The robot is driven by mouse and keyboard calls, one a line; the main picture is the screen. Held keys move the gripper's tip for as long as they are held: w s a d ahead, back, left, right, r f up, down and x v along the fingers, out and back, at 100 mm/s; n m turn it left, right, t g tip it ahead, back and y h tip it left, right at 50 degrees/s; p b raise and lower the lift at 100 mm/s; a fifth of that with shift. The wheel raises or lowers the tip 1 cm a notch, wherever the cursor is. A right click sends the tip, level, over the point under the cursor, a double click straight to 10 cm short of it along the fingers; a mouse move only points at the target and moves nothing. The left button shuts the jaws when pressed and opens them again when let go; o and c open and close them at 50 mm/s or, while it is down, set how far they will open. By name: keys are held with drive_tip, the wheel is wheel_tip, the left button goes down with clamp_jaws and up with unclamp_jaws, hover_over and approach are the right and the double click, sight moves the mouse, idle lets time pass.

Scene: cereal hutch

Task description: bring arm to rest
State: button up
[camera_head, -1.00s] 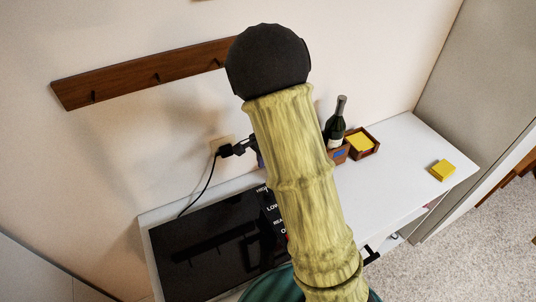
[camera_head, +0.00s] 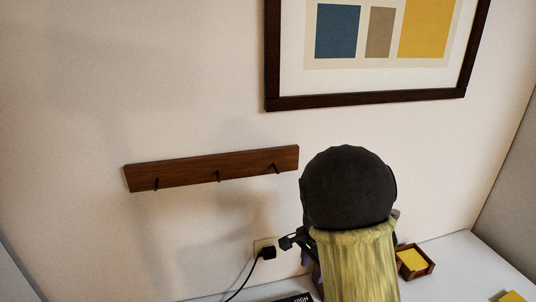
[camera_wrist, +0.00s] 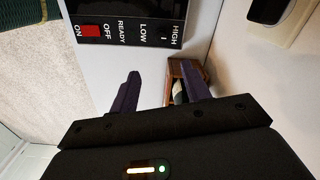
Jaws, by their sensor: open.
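My gripper (camera_wrist: 160,95) shows in the wrist view with its two dark purple fingers spread apart. Nothing is between the fingers. Beyond the fingertips lies a white surface, with a small wooden box (camera_wrist: 186,72) behind the right finger. In the head view my arm rises in front of the counter, and its dark rounded joint covers much of the gripper. Only a bit of the dark gripper parts shows left of the arm, so the fingers cannot be made out there.
A black control panel (camera_wrist: 125,27) with a red switch (camera_wrist: 90,30) is close by. A wall outlet holds a black plug (camera_head: 268,252). A peg rail (camera_head: 213,168) and a framed picture (camera_head: 365,101) hang on the wall. A wooden tray (camera_head: 428,267) with yellow notes sits on the white counter (camera_head: 455,250).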

drive_tip(key=s+r+n+t, duration=0.2)
drive_tip(key=s+n, duration=1)
drive_tip(key=s, duration=0.2)
drive_tip(key=shift+r+t, duration=0.3)
drive_tip(key=shift+r, duration=0.05)
drive_tip(key=shift+s, duration=0.1)
idle(1.1)
